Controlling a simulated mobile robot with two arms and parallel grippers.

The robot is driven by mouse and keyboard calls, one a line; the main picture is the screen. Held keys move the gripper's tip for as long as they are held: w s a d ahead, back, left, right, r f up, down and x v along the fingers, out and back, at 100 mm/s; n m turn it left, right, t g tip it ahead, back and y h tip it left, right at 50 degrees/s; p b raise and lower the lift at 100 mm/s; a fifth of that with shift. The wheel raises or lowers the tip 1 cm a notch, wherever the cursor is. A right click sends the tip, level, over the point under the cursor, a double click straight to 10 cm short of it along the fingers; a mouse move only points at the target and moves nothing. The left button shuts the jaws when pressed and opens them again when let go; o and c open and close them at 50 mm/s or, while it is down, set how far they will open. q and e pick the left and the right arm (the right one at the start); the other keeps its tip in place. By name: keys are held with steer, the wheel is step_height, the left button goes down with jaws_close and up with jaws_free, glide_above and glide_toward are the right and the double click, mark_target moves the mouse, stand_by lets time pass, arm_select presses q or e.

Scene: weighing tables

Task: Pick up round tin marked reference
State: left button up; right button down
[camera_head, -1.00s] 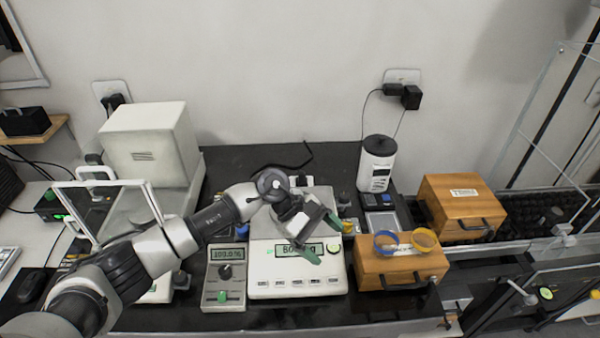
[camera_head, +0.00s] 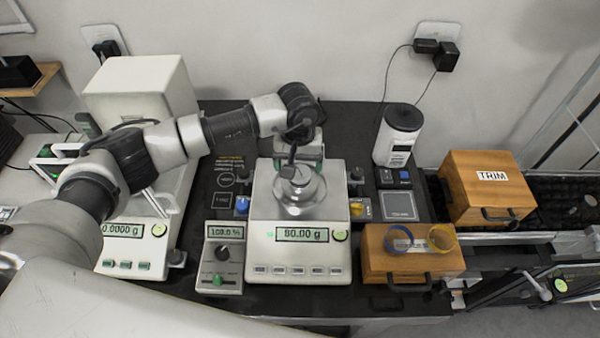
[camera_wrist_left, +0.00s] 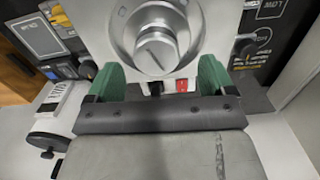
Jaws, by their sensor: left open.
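A shiny round metal piece with a raised, slotted middle (camera_wrist_left: 155,52) stands on the pan of the middle balance (camera_head: 300,245). It shows partly in the head view (camera_head: 300,190). I can read no "reference" mark on it, so I cannot tell whether it is the tin. My left gripper (camera_head: 297,158) is over the back part of the pan. In the left wrist view its green fingers (camera_wrist_left: 160,80) are open and apart, with the metal piece beyond them and nothing held between. The balance display reads 80.00 g. My right gripper is not in view.
A wooden box (camera_head: 385,262) at right carries a blue ring (camera_head: 398,240) and a yellow ring (camera_head: 443,238). A second wooden box (camera_head: 487,190) is labelled TRIM. A small control unit (camera_head: 222,258) stands left of the balance, and a white container (camera_head: 398,137) behind right.

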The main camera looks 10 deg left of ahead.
mark_target(300, 171)
arm_select(q)
steer(key=f+p, duration=0.1)
steer(key=f, duration=0.2)
steer(key=shift+d+f+p, duration=0.2)
steer(key=shift+f+p, duration=0.2)
steer(key=shift+f, duration=0.4)
steer(key=shift+w, duration=0.1)
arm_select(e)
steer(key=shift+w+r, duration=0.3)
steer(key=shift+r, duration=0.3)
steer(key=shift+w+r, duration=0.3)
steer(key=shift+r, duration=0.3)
arm_select(q)
steer(key=c, duration=1)
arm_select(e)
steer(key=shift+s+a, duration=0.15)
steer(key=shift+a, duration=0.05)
arm_select(q)
steer(key=shift+r, duration=0.15)
steer(key=shift+c, duration=0.2)
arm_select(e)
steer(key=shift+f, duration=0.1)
